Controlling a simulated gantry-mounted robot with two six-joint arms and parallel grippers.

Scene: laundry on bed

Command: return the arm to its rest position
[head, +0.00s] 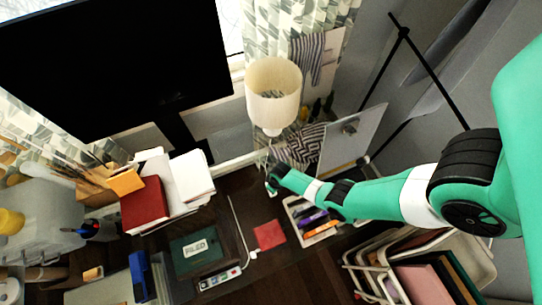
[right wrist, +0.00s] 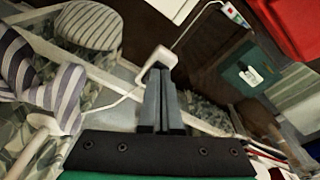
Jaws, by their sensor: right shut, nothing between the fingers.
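My right arm comes in from the right in the head view, teal with black and white joints. My right gripper (head: 271,186) is at its end, above the dark desk and below the lamp. In the right wrist view the two grey fingers of the right gripper (right wrist: 160,76) are together with nothing between them. A white bent piece (right wrist: 157,58) shows right at the fingertips; I cannot tell whether they touch it. My left gripper is in neither view.
A lamp (head: 274,92) and a large black screen (head: 110,60) stand behind. A tray of pens (head: 318,221) lies under the forearm. A white rack (head: 385,280) is at front right.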

